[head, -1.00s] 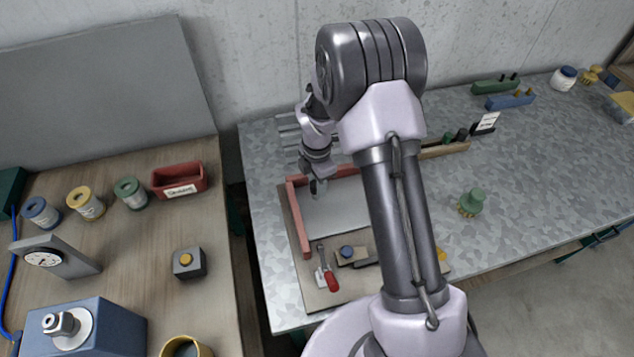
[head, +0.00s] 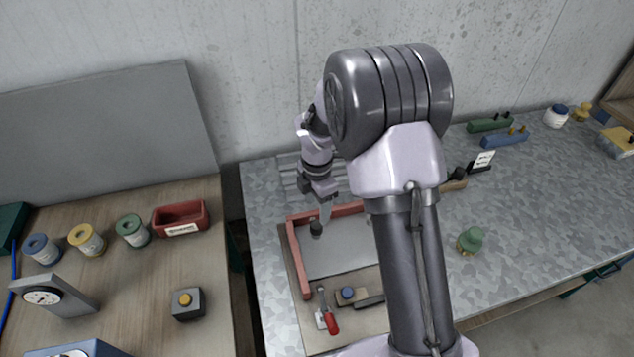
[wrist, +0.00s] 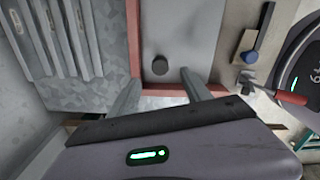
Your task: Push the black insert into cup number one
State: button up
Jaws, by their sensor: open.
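The black insert (head: 316,229) is a small dark cylinder standing on the grey plate near the far left corner of the red frame. It also shows in the wrist view as a dark round piece (wrist: 160,65). My gripper (head: 325,212) is open just above and beside the insert in the head view. In the wrist view my two fingers (wrist: 160,92) are spread apart with nothing between the tips, and the insert lies beyond them. No cup marked number one can be made out, and I cannot tell whether the insert sits in a cup.
The red frame (head: 294,262) borders the plate. A red-handled tool (head: 331,323) and a blue-knobbed block (head: 348,294) lie near its front. A green knobbed piece (head: 470,240) stands to the right. The left table holds spools, a red bin (head: 181,219) and a button box (head: 188,303).

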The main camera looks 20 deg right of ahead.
notch_tip(320, 180, up, 9)
jog(key=p, duration=0.1)
jog(key=shift+p, duration=0.3)
jog(key=shift+f, duration=0.1)
